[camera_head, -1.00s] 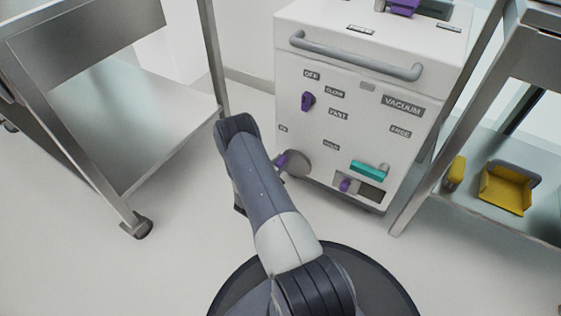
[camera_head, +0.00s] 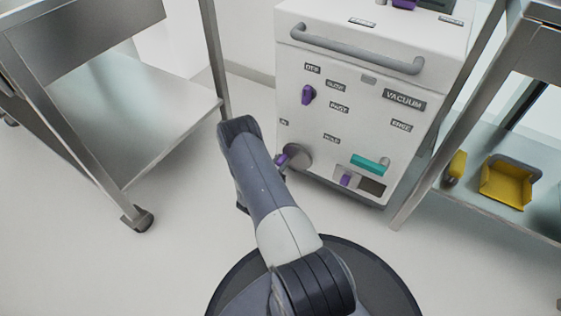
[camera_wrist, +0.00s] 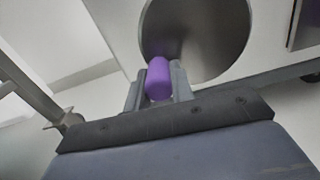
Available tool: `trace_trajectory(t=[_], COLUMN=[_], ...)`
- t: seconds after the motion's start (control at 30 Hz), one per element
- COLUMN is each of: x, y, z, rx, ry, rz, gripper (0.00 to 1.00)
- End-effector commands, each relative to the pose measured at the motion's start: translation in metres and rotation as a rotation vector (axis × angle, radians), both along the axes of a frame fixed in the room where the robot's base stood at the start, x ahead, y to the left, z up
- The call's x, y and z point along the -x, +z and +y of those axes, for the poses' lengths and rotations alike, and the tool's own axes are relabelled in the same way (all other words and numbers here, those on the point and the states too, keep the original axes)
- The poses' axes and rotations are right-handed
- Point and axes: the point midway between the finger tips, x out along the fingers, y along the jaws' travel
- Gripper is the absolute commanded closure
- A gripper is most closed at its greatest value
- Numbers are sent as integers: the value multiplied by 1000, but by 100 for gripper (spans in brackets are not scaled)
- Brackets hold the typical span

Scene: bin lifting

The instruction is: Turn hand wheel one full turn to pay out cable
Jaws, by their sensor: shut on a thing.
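The hand wheel is a grey disc (camera_head: 298,156) low on the left of the white machine's front; its face also fills the upper part of the wrist view (camera_wrist: 205,35). A purple handle (camera_wrist: 159,80) stands out from the wheel near its lower left edge. My gripper (camera_wrist: 158,88) is shut on this handle, one finger on each side. In the head view the handle (camera_head: 281,161) shows just beyond my arm, which hides most of my gripper and part of the wheel's left side. No cable can be made out.
The white machine (camera_head: 350,75) carries a grey bar, a purple knob (camera_head: 308,95), a teal handle (camera_head: 369,165) and a purple slider (camera_head: 346,180). A steel cart (camera_head: 150,135) stands left. A shelf with a yellow bin (camera_head: 506,183) stands right. Floor between is clear.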

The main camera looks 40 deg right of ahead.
Motion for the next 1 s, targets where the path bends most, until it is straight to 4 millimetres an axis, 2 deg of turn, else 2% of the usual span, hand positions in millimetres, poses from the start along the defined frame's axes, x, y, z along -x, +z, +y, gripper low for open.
trace_trajectory(t=[0.37, 0.4, 0.6, 0.87, 1.0], x=[0, 0, 0, 0, 3], y=[-1, -1, 0, 0, 1], z=[0, 0, 0, 1, 11], rx=[-1, -1, 0, 1, 0], ry=[1, 1, 1, 1, 4], rz=[4, 3, 2, 2, 3], gripper=[100, 74, 58, 55, 55])
